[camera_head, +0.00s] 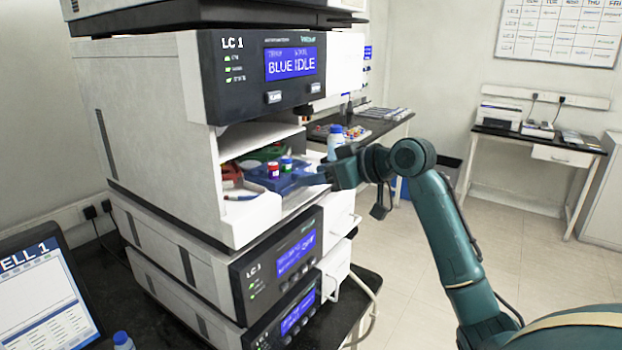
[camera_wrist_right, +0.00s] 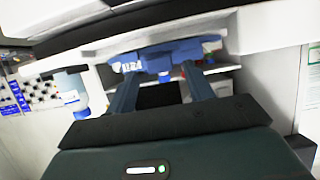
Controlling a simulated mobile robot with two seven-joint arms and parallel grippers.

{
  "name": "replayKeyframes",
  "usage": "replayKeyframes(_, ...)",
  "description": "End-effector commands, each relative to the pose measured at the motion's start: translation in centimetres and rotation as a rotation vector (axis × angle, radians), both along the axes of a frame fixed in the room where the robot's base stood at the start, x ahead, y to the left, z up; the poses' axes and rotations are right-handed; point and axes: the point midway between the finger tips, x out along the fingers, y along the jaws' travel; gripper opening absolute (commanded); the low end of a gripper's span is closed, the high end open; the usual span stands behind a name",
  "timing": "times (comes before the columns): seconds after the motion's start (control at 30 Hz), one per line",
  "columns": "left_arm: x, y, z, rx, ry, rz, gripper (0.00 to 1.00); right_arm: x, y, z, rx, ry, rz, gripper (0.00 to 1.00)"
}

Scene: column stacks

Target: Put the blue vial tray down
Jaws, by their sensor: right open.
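The blue vial tray (camera_head: 268,182) sits inside the open compartment of the LC 1 stack, appearing to rest on its floor. A red vial (camera_head: 273,171) and a vial with a blue cap (camera_head: 286,164) stand upright in it. My right gripper (camera_head: 314,177) reaches in from the right, at the tray's near side. In the right wrist view the open fingers (camera_wrist_right: 162,78) point at the tray (camera_wrist_right: 180,49), with their tips at its near edge. Whether they touch it I cannot tell. My left gripper is not in view.
A compartment wall (camera_head: 250,217) borders the tray in front, and the blue-screen module (camera_head: 265,75) hangs above. A white-and-blue bottle (camera_head: 335,142) stands behind my gripper. Open floor lies right.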

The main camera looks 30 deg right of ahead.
Motion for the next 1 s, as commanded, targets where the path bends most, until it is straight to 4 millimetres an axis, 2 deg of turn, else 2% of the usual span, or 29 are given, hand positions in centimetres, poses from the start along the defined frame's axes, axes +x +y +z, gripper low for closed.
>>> replayKeyframes(0.03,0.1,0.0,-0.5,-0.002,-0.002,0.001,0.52,-1.0,-0.5,0.1,-0.005,-0.001,-0.002,0.52)
replayKeyframes(0.2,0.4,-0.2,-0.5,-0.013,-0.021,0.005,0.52,-4.2,-1.8,1.5,-0.007,-0.001,-0.003,0.52)
replayKeyframes(0.4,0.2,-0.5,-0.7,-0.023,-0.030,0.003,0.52,-7.0,-3.0,2.9,-0.003,0.000,-0.002,0.52)
replayKeyframes(0.53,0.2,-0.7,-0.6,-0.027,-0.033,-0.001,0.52,-8.0,-3.3,3.5,-0.001,0.000,-0.001,0.52)
replayKeyframes(0.7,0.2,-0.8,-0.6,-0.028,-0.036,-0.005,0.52,-8.1,-3.3,3.3,0.002,0.004,-0.002,0.52)
replayKeyframes(0.77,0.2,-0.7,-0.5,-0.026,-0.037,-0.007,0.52,-7.7,-3.2,2.2,0.006,0.018,-0.009,0.52)
replayKeyframes(0.87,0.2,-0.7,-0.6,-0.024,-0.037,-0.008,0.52,-6.3,-2.5,-1.7,0.020,0.056,-0.039,0.52)
replayKeyframes(0.97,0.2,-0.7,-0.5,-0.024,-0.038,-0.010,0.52,-5.0,-1.2,-8.1,0.030,0.111,-0.087,0.52)
replayKeyframes(1.0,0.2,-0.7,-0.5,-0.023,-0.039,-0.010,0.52,-4.8,-0.6,-11.1,0.030,0.133,-0.107,0.52)
